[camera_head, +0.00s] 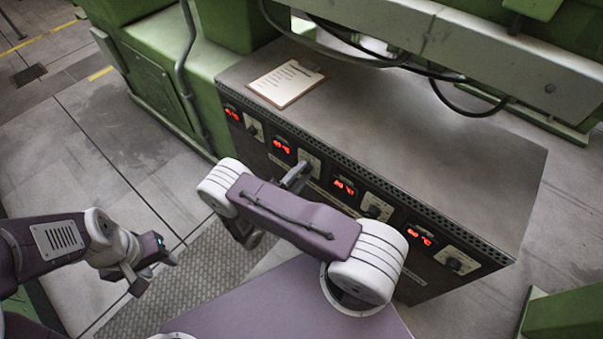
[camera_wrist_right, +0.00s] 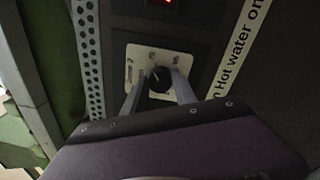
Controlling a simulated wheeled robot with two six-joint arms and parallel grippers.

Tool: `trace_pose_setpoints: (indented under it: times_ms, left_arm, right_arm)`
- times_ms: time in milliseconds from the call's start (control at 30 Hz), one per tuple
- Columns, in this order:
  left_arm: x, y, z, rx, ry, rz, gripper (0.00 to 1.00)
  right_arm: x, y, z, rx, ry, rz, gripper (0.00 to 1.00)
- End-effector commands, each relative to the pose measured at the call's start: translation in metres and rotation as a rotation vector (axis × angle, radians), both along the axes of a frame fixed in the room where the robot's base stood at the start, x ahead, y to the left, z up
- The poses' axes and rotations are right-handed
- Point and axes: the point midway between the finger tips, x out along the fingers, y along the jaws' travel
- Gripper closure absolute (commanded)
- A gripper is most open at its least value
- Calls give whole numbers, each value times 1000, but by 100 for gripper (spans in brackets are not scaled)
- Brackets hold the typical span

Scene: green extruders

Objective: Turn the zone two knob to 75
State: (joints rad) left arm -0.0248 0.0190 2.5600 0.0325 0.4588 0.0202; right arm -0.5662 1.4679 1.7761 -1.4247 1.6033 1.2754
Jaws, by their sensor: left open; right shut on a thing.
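A row of several black knobs on pale plates, each beside a red display, runs along the front of the grey control cabinet (camera_head: 440,150). My right gripper (camera_head: 300,174) is at the second knob from the left. In the right wrist view this knob (camera_wrist_right: 159,77) sits on its pale plate (camera_wrist_right: 146,56) between the two fingers, which are shut on it. Its display (camera_head: 281,146) is lit, but the digits are hard to read. In the head view the fingers hide this knob. My left gripper (camera_head: 152,270) is open and empty above the floor at left.
A clipboard with paper (camera_head: 287,82) lies on the cabinet top. Other knobs are at far left (camera_head: 254,127), right of the gripper (camera_head: 375,210) and far right (camera_head: 454,264). Black cables (camera_head: 340,50) hang above. Green machinery (camera_head: 160,70) stands at left. The left floor is open.

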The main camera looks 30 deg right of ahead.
Motion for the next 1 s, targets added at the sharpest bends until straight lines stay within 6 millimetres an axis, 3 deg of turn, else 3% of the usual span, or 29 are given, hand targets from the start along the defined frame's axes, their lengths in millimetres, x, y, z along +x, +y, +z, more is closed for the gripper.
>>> trace_pose_setpoints:
  times_ms: [700,733,800,1000]
  left_arm:
    - [0,0,0,0,0,0,58]
    - [0,0,0,0,0,0,58]
    - [0,0,0,0,0,0,58]
    - [0,0,0,0,0,0,58]
  right_arm:
    - [0,0,-1,28,-63,-1,100]
    - [0,0,-1,28,-63,-1,64]
    - [0,0,-1,28,-63,-1,45]
    - [0,0,-1,27,-64,0,45]
